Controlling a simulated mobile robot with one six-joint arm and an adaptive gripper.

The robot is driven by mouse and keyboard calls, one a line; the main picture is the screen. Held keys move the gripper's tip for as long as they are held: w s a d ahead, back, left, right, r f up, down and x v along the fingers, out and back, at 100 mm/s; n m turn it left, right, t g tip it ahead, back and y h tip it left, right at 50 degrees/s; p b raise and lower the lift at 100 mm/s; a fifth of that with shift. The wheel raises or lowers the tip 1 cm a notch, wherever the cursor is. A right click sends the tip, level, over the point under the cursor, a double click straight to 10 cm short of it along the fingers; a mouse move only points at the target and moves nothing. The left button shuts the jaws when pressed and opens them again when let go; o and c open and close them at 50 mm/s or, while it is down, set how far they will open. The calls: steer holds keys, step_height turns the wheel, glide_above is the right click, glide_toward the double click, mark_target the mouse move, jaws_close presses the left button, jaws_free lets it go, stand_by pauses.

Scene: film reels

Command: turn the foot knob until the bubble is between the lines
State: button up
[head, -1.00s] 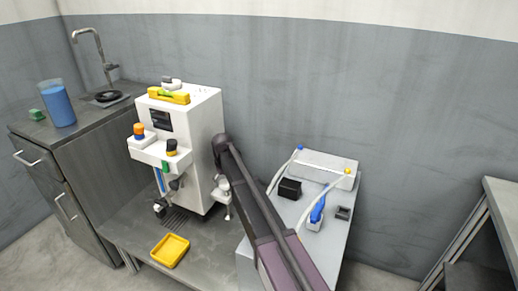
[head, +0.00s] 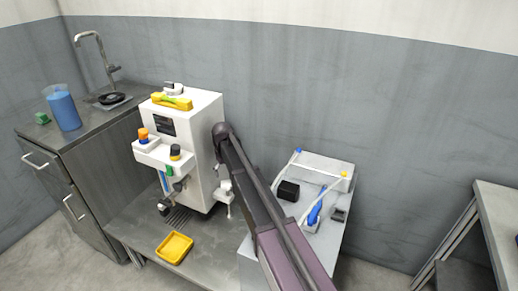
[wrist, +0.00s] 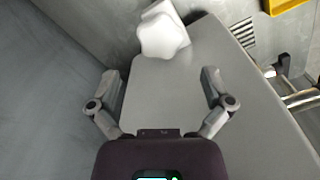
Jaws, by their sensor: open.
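The white machine (head: 203,125) stands on a low grey table (head: 135,220). A yellow level with a green vial (head: 172,102) lies on its top; the bubble and lines are too small to read. In the wrist view, a white lobed knob (wrist: 162,36), which looks like the foot knob, sits at the base end of the machine's shaded side (wrist: 185,95). My gripper (wrist: 160,78) is open and empty, its fingers spread apart in front of that side. The knob lies beyond the fingertips and appears apart from them. In the head view my arm covers part of this area.
A yellow tray (head: 174,248) and a dark grate (head: 178,217) are in front of the machine. A grey bench (head: 325,225) with a black box (head: 289,190) and a blue-handled tool (head: 315,212) stands right. A sink counter (head: 95,125) with a blue jug (head: 64,108) stands left.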

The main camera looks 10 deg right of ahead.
mark_target(227, 184)
step_height(227, 184, up, 8)
steer(key=p, duration=0.7)
steer(key=s+d+r+m+p, duration=0.1)
steer(key=s+d+r+p, duration=0.4)
steer(key=s, duration=0.3)
steer(key=s+d+r+m+p, duration=0.2)
steer(key=s+d+r+p, duration=0.4)
steer(key=s, duration=0.2)
steer(key=shift+d+p, duration=0.15)
steer(key=shift+p, duration=0.15)
steer(key=s+d+r+m+p, duration=0.1)
steer(key=s+d+r+p, duration=0.2)
steer(key=s, duration=0.4)
steer(key=s+d+r+m+p, duration=0.1)
steer(key=s+d+r+p, duration=0.2)
steer(key=s+r+p, duration=0.3)
steer(key=shift+s+r+p, duration=0.3)
steer(key=shift+s+r, duration=0.1)
stand_by(3.2)
